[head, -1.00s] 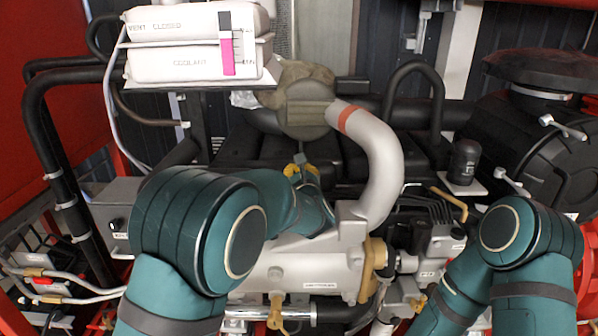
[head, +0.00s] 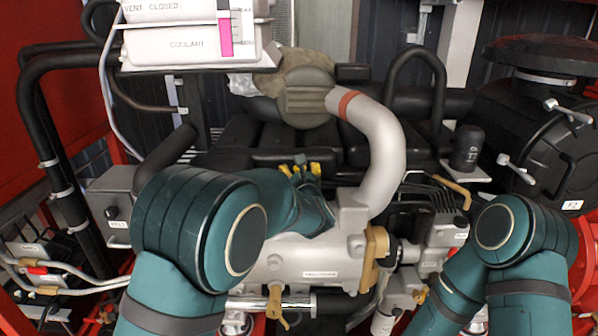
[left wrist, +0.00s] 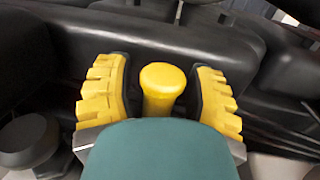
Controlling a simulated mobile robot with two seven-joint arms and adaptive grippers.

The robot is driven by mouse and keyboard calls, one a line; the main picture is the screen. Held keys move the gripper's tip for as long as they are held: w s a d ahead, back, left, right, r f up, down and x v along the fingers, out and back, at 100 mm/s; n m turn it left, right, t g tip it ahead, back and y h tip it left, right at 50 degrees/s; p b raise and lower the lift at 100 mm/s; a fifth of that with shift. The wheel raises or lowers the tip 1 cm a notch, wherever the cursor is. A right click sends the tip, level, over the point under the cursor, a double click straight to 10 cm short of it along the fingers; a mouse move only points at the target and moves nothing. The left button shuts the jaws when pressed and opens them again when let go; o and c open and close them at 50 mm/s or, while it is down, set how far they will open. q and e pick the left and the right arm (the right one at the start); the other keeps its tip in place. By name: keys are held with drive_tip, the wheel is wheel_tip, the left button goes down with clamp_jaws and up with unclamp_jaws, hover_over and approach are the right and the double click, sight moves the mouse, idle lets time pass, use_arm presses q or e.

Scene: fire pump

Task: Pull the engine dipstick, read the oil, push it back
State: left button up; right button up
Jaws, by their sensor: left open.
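The dipstick's yellow round-topped handle (left wrist: 162,80) stands between my left gripper's fingers in the left wrist view. My left gripper (left wrist: 160,92) is open, with one yellow-padded finger on each side of the handle and a visible gap to both. In the head view my left gripper (head: 301,171) is over the middle of the engine, by the black ribbed cover. There I cannot make out the handle apart from the yellow finger pads. The lower part of the dipstick is hidden. My right arm shows at the right, but its gripper is not in view.
A grey pipe with a red band (head: 376,140) curves down just right of my left gripper. Black engine covers (left wrist: 190,35) lie close behind the fingers.

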use_arm(q)
drive_tip(key=shift+s, duration=0.1)
drive_tip(key=s+d, duration=0.1)
drive_tip(key=s, duration=1)
drive_tip(key=shift+s+d, duration=0.35)
drive_tip(key=shift+d, duration=0.05)
